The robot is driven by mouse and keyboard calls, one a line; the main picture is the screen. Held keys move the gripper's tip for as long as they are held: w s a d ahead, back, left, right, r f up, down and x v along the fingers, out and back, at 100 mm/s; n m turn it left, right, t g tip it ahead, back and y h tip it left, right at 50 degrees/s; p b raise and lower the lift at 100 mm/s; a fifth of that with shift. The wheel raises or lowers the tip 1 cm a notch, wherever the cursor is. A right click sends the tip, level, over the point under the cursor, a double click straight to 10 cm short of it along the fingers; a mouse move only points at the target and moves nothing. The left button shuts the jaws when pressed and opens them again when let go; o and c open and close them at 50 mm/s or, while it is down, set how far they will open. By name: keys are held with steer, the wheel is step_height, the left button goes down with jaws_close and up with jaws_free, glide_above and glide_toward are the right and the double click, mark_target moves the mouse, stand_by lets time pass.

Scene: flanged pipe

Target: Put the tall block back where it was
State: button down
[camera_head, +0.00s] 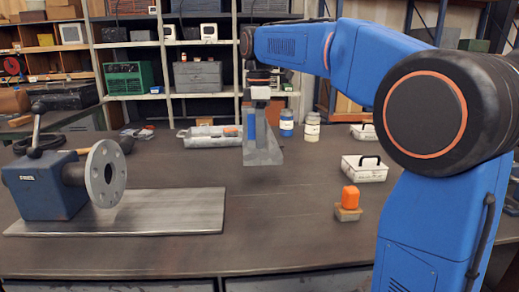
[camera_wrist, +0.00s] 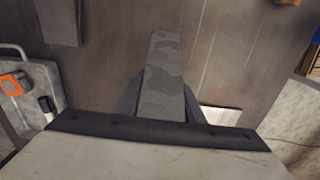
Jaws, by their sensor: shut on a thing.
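The tall block, grey with a mottled surface, shows in the wrist view (camera_wrist: 165,75) as a long bar reaching from my gripper toward the table. In the head view, my gripper (camera_head: 262,128) hangs over the back middle of the table, shut on the block (camera_head: 263,156). The fingers hide part of the block. I cannot tell whether its lower end touches the table.
At left, a blue housing (camera_head: 42,188) with a grey flanged pipe (camera_head: 106,174) stands on a metal plate (camera_head: 170,212). An orange knobbed piece (camera_head: 350,197) and white case (camera_head: 364,169) stand at right. Bottles (camera_head: 311,128) stand behind. The middle front is clear.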

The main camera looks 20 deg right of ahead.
steer(key=shift+f, duration=2)
steer(key=shift+f, duration=0.1)
steer(key=c, duration=1.2)
jaws_free()
step_height(320, 180, up, 12)
steer(key=shift+r, duration=0.1)
